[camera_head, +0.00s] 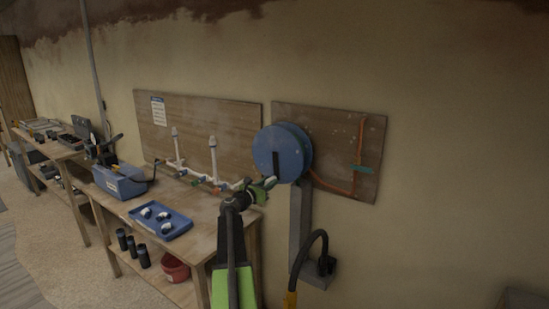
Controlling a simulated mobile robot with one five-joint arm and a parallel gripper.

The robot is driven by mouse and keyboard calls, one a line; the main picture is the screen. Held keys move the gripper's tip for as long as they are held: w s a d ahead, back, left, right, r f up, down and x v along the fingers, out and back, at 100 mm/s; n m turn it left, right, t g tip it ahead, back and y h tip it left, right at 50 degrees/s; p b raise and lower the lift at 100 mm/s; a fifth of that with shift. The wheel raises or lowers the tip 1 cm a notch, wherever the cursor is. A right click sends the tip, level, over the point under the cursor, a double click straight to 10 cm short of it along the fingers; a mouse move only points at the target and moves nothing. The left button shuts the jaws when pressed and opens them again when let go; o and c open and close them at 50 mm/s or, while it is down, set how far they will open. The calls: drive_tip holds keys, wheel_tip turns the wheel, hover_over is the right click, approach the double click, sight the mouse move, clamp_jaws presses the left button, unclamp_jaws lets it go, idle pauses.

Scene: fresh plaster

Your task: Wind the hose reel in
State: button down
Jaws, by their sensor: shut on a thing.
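The blue hose reel (287,147) is mounted in front of a wooden board (371,188) on the wall. A dark crank bar (276,161) shows on the reel's face. My gripper (269,184) is at the lower left edge of the reel, shut on what looks like the crank handle; the jaws are small and partly hidden. An orange hose (360,150) runs along the board from below the reel and up its right side, past a green piece (361,169).
A workbench (205,205) left of my arm carries white pipes (213,158), a blue tray (160,222) with white fittings and a blue toolbox (120,181). A grey post (300,230) with a black hose (322,245) stands below the reel. The wall at right is clear.

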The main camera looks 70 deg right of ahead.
drive_tip(key=c, duration=1)
unclamp_jaws()
drive_tip(key=shift+f, duration=0.1)
drive_tip(key=shift+a, duration=0.1)
drive_tip(key=v, duration=0.9)
